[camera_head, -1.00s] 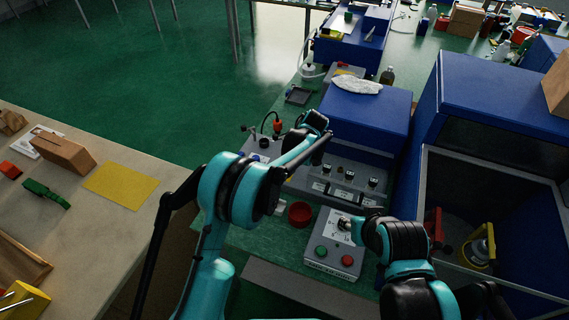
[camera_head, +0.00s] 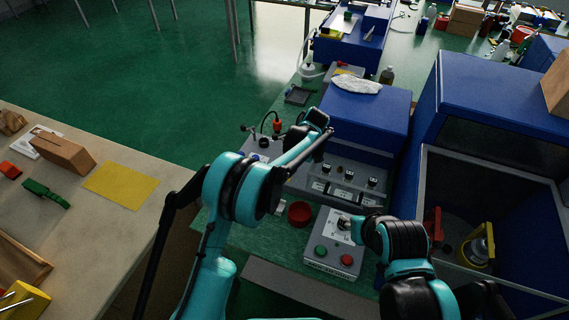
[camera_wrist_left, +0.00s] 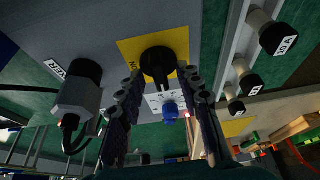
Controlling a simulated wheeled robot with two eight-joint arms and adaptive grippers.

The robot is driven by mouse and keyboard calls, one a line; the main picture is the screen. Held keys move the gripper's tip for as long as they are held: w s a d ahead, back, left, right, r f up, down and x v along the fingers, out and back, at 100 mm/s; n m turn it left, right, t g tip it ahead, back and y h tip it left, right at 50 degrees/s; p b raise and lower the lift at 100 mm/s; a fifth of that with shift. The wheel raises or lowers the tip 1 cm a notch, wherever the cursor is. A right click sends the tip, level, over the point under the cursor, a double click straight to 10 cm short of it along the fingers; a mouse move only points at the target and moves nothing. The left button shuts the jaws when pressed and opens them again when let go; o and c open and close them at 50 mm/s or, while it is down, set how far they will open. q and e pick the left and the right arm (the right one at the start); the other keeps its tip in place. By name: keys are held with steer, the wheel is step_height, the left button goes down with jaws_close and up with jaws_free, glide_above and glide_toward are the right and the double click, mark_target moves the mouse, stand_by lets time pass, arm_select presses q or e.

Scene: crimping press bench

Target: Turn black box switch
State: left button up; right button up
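A black rotary switch knob (camera_wrist_left: 158,62) sits on a yellow plate (camera_wrist_left: 126,50) on a grey panel in the left wrist view. My left gripper (camera_wrist_left: 162,84) has its fingers apart, one on each side of the knob; contact cannot be told. In the head view my left wrist (camera_head: 315,120) is over the bench, and its fingertips are hidden. A grey control box (camera_head: 322,240) has a green button, a red button and a dark rotary knob (camera_head: 343,223) on a white dial. My right gripper (camera_head: 353,226) is beside this knob, its fingers too small to read.
A grey panel with several black knobs (camera_head: 348,174) stands before a blue press housing (camera_head: 366,118). A red bowl (camera_head: 300,214) is near the control box. A blue open cabinet (camera_head: 500,100) is at right. In the left wrist view a blue knob (camera_wrist_left: 170,108) is close below the black one.

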arm_select(q)
steer(key=v, duration=1.2)
stand_by(0.3)
